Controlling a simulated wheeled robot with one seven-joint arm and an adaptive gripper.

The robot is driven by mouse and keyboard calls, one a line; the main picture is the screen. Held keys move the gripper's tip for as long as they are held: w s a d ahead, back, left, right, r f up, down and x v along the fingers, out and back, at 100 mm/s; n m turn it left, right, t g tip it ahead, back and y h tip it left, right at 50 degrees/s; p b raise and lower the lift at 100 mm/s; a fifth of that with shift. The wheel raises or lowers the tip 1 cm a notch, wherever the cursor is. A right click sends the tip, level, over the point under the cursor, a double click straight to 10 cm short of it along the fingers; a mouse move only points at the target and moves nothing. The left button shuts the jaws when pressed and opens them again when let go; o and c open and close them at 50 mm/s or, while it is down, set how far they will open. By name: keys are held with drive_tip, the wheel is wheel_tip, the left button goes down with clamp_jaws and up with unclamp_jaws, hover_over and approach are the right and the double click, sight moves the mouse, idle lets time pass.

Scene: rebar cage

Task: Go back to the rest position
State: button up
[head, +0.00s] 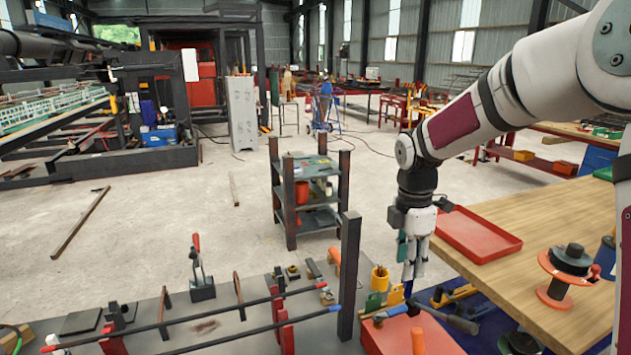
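My arm reaches in from the upper right, with its wrist bent so that my gripper (410,282) points down. The gripper hangs in front of the left edge of the wooden table, left of the red tray (478,234) in this view. Its fingers look close together, but they are small and I cannot tell whether they are open or shut. A teal patch shows beside the fingers; I cannot tell whether it belongs to the gripper. No held object is clearly visible.
Two rebars (215,317) cross the grey bench, ending near a dark upright post (349,275). A wire spool (570,262) stands on the wooden table (540,225). A shelf cart (312,200) stands behind.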

drive_tip(key=s+a+r+m+t+h, duration=0.1)
drive_tip(key=s+r+m, duration=0.4)
drive_tip(key=s, duration=0.3)
drive_tip(key=s+r+m+t, duration=0.1)
drive_tip(key=s+r+m, duration=0.4)
drive_tip(key=s+r, duration=0.15)
drive_tip(key=s+a+m+t+y, duration=0.1)
drive_tip(key=s+m+t, duration=0.1)
drive_tip(key=s+m, duration=0.7)
drive_tip(key=s, duration=0.5)
drive_tip(key=shift+s+a+f+m+t+y, duration=0.2)
drive_tip(key=shift+f+m+t+y, duration=0.1)
drive_tip(key=shift+f+m, duration=0.1)
drive_tip(key=shift+w, duration=0.1)
